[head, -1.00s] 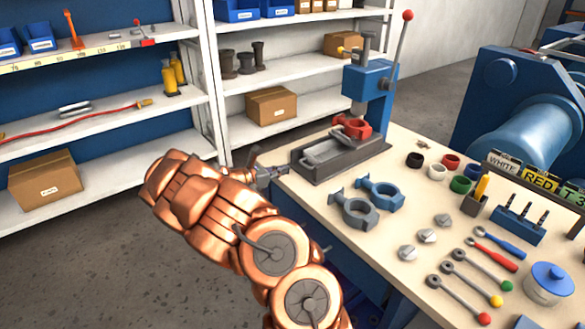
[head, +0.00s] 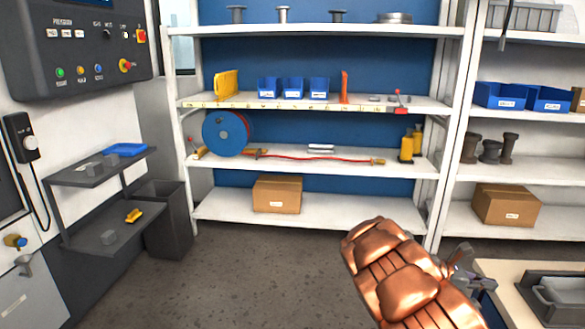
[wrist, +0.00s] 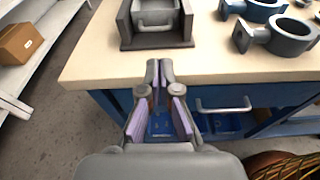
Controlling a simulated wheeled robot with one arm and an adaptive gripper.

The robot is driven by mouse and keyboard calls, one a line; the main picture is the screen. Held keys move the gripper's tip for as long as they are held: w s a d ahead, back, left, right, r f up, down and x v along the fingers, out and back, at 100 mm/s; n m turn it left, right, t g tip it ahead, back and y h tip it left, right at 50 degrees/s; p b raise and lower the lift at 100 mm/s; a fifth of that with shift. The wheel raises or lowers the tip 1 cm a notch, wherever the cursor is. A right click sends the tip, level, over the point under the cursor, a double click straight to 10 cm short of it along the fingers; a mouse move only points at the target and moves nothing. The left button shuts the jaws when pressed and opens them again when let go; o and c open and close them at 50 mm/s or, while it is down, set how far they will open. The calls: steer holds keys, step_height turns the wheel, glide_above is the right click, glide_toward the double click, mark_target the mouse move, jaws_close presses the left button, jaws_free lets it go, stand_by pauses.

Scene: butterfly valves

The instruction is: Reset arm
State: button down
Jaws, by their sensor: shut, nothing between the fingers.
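My gripper (wrist: 159,72) is shut and empty in the wrist view, with its fingertips together in front of the workbench's front edge. In the head view my gripper (head: 460,256) shows small at the lower right, beyond my copper arm and beside the bench corner. The workbench top (wrist: 95,65) is pale, with blue drawers below it. A grey press base (wrist: 157,40) stands near its edge. A blue valve body (wrist: 257,9) and a grey valve body (wrist: 285,38) lie on the bench at the right of the wrist view.
White shelves (head: 330,106) with bins, a hose reel (head: 226,134) and cardboard boxes (head: 277,195) line the back. A control panel (head: 85,45) and dark side shelves (head: 100,170) stand at the left. The grey floor (head: 240,280) in the middle is clear.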

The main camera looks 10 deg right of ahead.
steer(key=s+a+r+m+g+y+p, duration=0.1)
steer(key=s+a+r+m+y+p, duration=0.15)
steer(key=s+a+r+m, duration=0.35)
steer(key=s+a+r+m+y+p, duration=0.1)
steer(key=s+a+r+m+y, duration=0.3)
steer(key=s, duration=0.4)
steer(key=s+a+r+m+t+y+p, duration=0.1)
steer(key=s+a+y+p, duration=0.1)
steer(key=s+a, duration=0.3)
steer(key=s+a+r+m+t+y+p, duration=0.1)
steer(key=s+a, duration=0.4)
steer(key=a, duration=0.9)
steer(key=s+a+r+m+t+y+p, duration=0.1)
steer(key=s+a+y, duration=0.4)
steer(key=a, duration=0.5)
steer(key=shift+s+m+p, duration=0.45)
steer(key=shift+m+p, duration=0.35)
steer(key=shift+m, duration=0.1)
steer(key=shift+d+r, duration=0.1)
steer(key=shift+d, duration=0.1)
